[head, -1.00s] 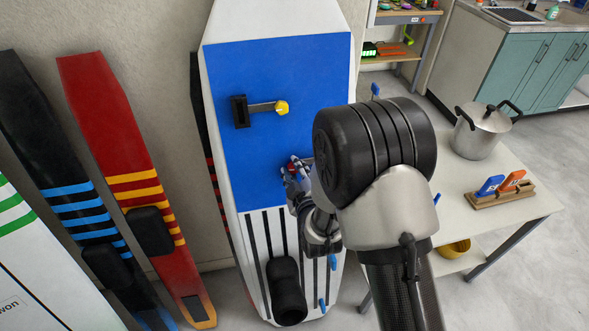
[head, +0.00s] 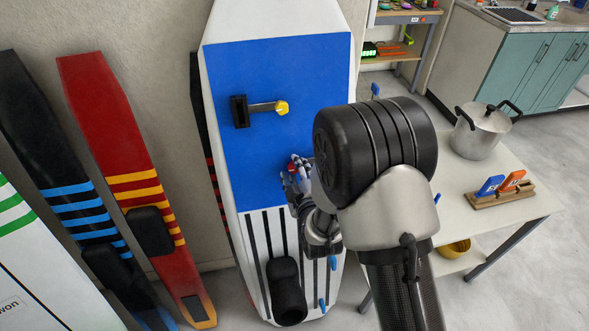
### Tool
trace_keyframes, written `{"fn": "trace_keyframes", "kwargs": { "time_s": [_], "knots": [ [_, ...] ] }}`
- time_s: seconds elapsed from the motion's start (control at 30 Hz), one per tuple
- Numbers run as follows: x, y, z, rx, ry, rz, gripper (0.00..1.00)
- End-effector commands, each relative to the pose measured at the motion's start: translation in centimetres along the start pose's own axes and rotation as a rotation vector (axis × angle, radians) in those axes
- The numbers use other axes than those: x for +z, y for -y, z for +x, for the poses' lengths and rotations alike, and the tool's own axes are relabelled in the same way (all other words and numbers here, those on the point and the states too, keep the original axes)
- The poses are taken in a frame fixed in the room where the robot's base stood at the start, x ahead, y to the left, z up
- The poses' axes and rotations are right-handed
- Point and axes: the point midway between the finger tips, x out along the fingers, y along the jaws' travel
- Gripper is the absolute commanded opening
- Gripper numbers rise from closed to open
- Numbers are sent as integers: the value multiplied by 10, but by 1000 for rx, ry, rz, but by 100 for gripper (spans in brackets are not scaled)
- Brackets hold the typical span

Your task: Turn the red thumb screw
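The red thumb screw (head: 292,168) shows as a small red patch on the lower part of the blue panel (head: 262,75) of a tall white board. It is mostly hidden by my gripper. My gripper (head: 291,172) is at the screw, with its fingers close around or beside the red patch. My arm's large dark joint covers the area just right of it. The frames are too small to tell whether the fingers touch or squeeze the screw.
A lever with a yellow end (head: 282,107) sticks out from a black bracket (head: 240,111) above the screw. A black cylinder (head: 286,290) juts out below. A white table (head: 520,190) with a pot (head: 482,130) stands right. Red and black ski-like boards (head: 110,130) lean left.

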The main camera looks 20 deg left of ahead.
Motion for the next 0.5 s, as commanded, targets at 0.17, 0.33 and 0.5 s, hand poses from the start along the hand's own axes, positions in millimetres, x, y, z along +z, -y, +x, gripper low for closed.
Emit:
{"fn": "trace_keyframes", "kwargs": {
  "time_s": [0.17, 0.33, 0.5],
  "knots": [
    [0, 0, -17, -1, 1, 0, 40],
    [0, 0, -34, -1, 0, 1, 40],
    [0, 0, -50, -1, 0, 1, 40]
  ]
}}
